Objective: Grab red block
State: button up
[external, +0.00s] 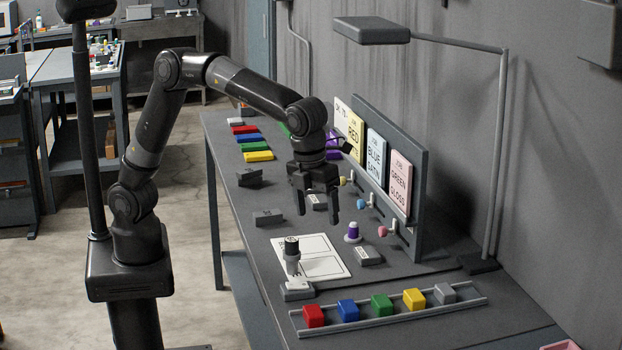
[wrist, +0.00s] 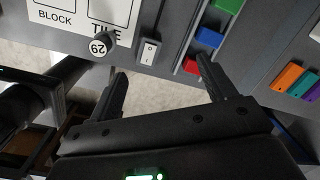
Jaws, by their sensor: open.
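The red block (external: 314,315) sits at the left end of a railed rack on the near part of the bench, beside a blue block (external: 348,309). My gripper (external: 318,212) is open and empty above the middle of the bench, behind the rack and higher than it. In the wrist view, a red block (wrist: 191,66) shows between two rails, beyond the open fingers (wrist: 166,90) and toward the right one. Blue and green blocks lie past it in the same row. Nothing is between the fingers.
The rack also holds green, yellow and grey blocks. A white sheet (external: 318,246) with a dark-topped cylinder (external: 292,256) lies behind it. Job cards stand on a panel (external: 420,195) at the right. A lamp post (external: 497,150) rises nearby. Flat coloured pieces (external: 258,156) lie farther back.

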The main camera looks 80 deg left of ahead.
jog(key=s+d+f+m+g, duration=0.1)
jog(key=s+d+f+m, duration=0.15)
jog(key=d, duration=0.35)
jog(key=s+d+f+m, duration=0.1)
jog(key=d+f+m, duration=0.3)
jog(key=d, duration=0.2)
send_over(314, 310)
jog(key=f, duration=0.5)
jog(key=shift+d, duration=0.25)
jog(key=shift+a+f, duration=0.2)
jog(key=shift+f, duration=2.65)
jog(key=c, duration=1.1)
